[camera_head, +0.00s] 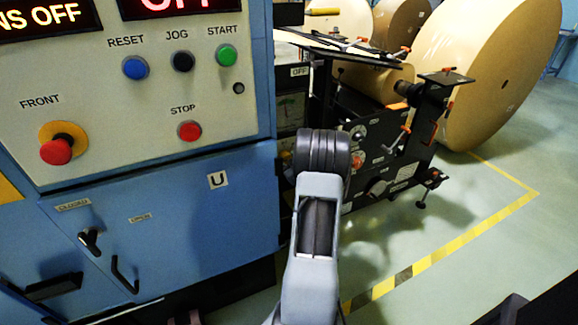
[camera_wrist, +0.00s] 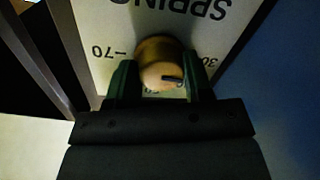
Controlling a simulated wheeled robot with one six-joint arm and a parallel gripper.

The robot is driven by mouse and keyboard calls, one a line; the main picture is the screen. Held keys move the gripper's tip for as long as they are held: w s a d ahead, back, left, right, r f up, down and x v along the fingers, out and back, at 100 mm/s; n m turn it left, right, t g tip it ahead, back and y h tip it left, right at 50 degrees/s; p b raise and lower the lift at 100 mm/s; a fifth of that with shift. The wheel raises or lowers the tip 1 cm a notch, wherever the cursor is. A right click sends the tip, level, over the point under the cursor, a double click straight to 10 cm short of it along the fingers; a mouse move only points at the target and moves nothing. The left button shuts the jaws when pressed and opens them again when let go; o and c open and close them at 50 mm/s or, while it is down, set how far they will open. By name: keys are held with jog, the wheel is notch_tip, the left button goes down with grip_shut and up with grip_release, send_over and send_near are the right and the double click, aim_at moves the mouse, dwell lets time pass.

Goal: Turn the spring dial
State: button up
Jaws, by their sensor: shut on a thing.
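In the wrist view the spring dial (camera_wrist: 158,51) is a round brass-coloured knob on a pale plate (camera_wrist: 120,28) with the word SPRING, upside down. A dark mark on its face points to the right in the picture. Upside-down numbers show: 70 at the left, part of 30 at the right, and one partly hidden below the knob. My gripper (camera_wrist: 159,68) is shut on the dial, one dark green finger on each side. In the head view my arm hides the gripper, and I cannot make out the dial there.
In the head view a blue control cabinet (camera_head: 225,255) with buttons and a red FRONT knob (camera_head: 56,151) stands close at the left. A black machine frame (camera_head: 365,150) with clamps is beyond my arm. Large kraft rolls (camera_head: 480,60) stand behind.

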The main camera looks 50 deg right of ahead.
jog(key=shift+n+b, duration=0.4)
jog(key=shift+n, duration=0.2)
jog(key=o, duration=0.9)
jog(key=shift+s, duration=0.15)
jog(key=shift+p+v, duration=0.85)
jog(key=shift+v, duration=5.95)
jog(key=shift+r, duration=0.1)
